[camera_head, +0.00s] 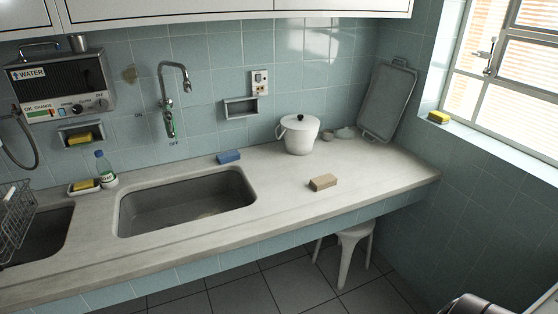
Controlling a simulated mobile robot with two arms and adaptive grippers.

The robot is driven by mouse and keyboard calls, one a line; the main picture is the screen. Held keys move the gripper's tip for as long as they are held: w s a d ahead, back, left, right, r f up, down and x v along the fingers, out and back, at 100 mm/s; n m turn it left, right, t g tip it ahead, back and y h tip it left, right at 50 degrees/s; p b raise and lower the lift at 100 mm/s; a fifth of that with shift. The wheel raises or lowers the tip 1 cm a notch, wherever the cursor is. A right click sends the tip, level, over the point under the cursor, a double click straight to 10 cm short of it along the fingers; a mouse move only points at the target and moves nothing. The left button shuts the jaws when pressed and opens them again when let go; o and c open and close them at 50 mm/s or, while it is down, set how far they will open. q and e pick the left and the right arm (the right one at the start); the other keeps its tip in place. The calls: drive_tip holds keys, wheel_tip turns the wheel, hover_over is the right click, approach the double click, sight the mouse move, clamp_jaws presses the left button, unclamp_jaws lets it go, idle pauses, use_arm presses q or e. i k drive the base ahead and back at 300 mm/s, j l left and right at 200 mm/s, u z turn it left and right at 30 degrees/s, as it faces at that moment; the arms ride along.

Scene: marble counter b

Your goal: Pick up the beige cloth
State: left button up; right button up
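The beige cloth (323,182) looks like a small folded, block-shaped piece. It lies flat on the pale counter (285,212), right of the sink basin and in front of the white lidded pot. Nothing touches it, and its top and front side show fully.
A white pot (299,134) stands behind the cloth, with small dishes (345,133) and a leaning grey tray (387,100) to its right. A blue sponge (228,157) lies behind the sink (185,203). A white stool (347,252) stands below. Counter around the cloth is clear.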

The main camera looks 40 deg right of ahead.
sight(319, 183)
drive_tip(key=i+l+u, duration=0.1)
drive_tip(key=l, duration=0.2)
drive_tip(key=i+l, duration=0.25)
drive_tip(key=i+l+u, duration=0.15)
drive_tip(key=l, duration=0.3)
drive_tip(key=i+l, duration=0.1)
drive_tip(key=l, duration=0.2)
drive_tip(key=i+l+u, duration=0.15)
drive_tip(key=l, duration=0.2)
drive_tip(key=i+l+u, duration=0.1)
drive_tip(key=l, duration=0.3)
